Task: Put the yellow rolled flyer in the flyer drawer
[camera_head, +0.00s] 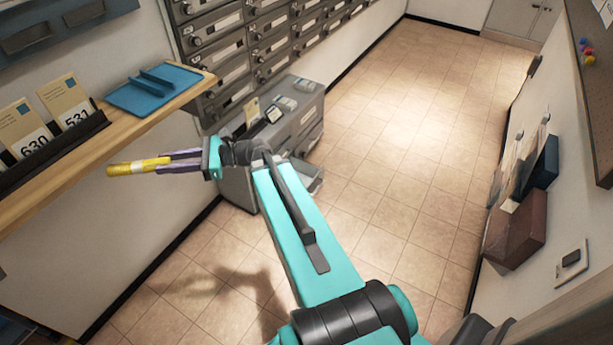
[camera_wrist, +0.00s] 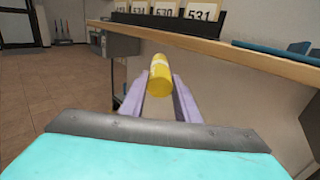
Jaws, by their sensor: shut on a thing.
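The yellow rolled flyer (camera_head: 138,166) is held between the two purple fingers of my gripper (camera_head: 178,161). In the head view it points left, in the air below the front edge of the wooden shelf. In the wrist view the flyer (camera_wrist: 160,73) shows end-on between the fingertips of my gripper (camera_wrist: 160,92). A grey cabinet (camera_head: 240,187) stands on the floor behind my arm, with what looks like an open drawer (camera_head: 307,178) low on its right side. My arm hides part of the cabinet, and I cannot tell which drawer is for flyers.
The wooden shelf (camera_head: 150,115) holds a blue tray (camera_head: 155,88) and a black rack (camera_head: 50,150) with numbered envelopes. Grey mailboxes (camera_head: 235,45) line the wall. Boxes (camera_head: 515,230) hang on the right wall. The tiled floor (camera_head: 420,120) is clear.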

